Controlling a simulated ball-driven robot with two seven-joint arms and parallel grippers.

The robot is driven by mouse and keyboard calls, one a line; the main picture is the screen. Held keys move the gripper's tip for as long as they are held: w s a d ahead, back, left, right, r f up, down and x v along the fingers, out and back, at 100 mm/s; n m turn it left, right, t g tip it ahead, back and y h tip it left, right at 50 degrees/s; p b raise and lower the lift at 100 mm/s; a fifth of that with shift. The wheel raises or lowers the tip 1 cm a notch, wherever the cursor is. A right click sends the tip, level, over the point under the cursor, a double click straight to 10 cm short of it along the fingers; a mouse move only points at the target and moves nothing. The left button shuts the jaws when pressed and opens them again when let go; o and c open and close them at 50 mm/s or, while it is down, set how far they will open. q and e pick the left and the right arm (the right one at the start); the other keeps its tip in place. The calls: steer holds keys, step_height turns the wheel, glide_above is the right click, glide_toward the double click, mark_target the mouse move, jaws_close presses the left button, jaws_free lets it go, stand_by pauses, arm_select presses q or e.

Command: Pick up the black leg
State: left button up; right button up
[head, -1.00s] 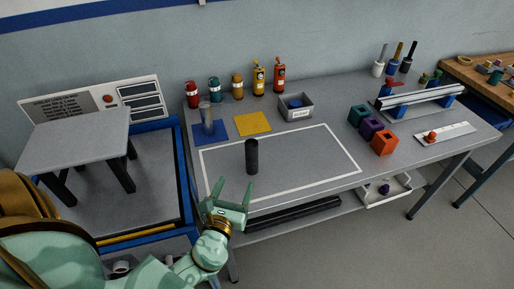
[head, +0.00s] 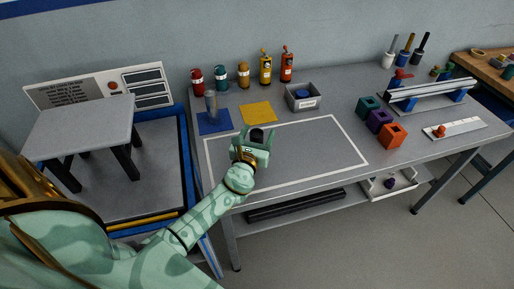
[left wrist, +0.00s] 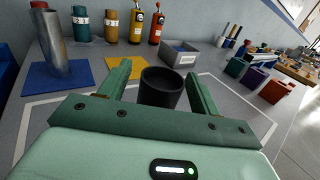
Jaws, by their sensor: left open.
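The black leg (left wrist: 161,88) stands upright on the grey table, inside the white outlined rectangle. In the left wrist view it shows between the two green fingers of my left gripper (left wrist: 158,80), which is open with a finger on each side. I cannot tell whether either finger touches it. In the head view only the top of the black leg (head: 257,134) shows, between the fingers of the left gripper (head: 255,142); the gripper hides its lower part. My right gripper is not in view.
A grey metal cylinder (left wrist: 54,42) stands on a blue mat (head: 214,124), left of a yellow mat (head: 257,113). A grey bin (head: 302,99) and several bottles stand behind. Teal, purple and orange blocks (head: 393,136) stand right. The outlined area's right part is clear.

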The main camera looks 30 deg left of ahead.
arm_select(q)
steer(key=shift+w+a, duration=0.15)
steer(key=shift+w, duration=0.25)
steer(key=c, duration=1.2)
